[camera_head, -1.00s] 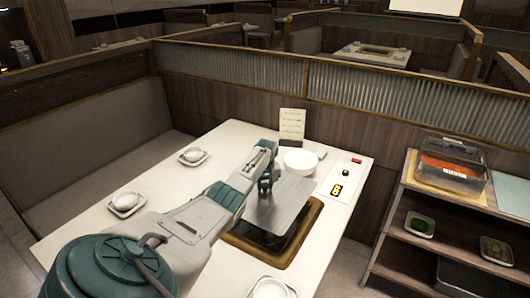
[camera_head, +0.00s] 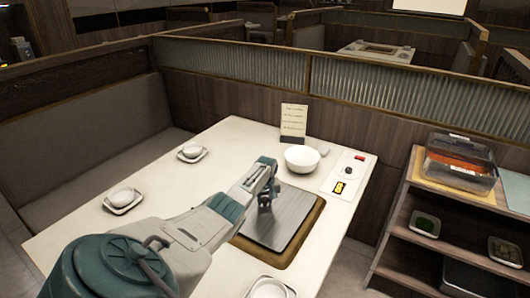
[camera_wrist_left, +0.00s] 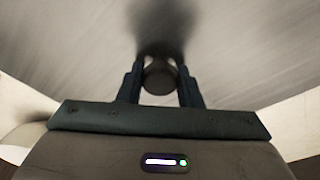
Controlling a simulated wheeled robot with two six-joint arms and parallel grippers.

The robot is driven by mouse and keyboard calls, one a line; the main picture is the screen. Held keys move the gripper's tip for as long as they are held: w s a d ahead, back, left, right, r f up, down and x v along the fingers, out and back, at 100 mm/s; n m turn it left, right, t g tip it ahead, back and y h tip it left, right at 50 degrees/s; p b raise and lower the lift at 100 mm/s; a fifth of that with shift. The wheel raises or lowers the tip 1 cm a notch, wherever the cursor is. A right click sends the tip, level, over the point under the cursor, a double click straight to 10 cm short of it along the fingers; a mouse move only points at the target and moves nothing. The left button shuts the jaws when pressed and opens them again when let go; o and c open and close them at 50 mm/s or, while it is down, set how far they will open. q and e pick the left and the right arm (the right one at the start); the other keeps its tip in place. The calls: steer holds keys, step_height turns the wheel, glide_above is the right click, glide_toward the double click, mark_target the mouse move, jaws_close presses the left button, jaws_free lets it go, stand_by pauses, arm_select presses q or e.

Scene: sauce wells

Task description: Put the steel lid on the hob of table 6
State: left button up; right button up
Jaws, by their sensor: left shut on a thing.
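The steel lid (camera_head: 284,217) is a flat grey square plate. In the head view it lies over the hob (camera_head: 249,251), whose brown-gold frame shows along the front and right edges. The lid looks level and in line with the frame; I cannot tell whether it rests fully down. My left gripper (camera_head: 266,198) stands above the lid, shut on its knob. In the left wrist view the two fingers (camera_wrist_left: 160,82) flank the round knob (camera_wrist_left: 159,79), and the lid fills the upper picture. My right gripper is not in view.
The hob is set in the white table (camera_head: 163,240). Cups on saucers stand at the left and front. A shelf unit (camera_head: 442,215) is at the right.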

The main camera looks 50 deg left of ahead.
arm_select(q)
steer(key=shift+f, duration=0.25)
steer(key=shift+s+f+b, duration=0.1)
steer(key=shift+f+b, duration=0.2)
stand_by(0.7)
steer(key=o, duration=1.9)
steer(key=shift+d, duration=0.1)
steer(key=shift+o, duration=0.2)
steer(key=shift+r, duration=0.1)
step_height(320, 180, up, 11)
steer(key=p, duration=1.1)
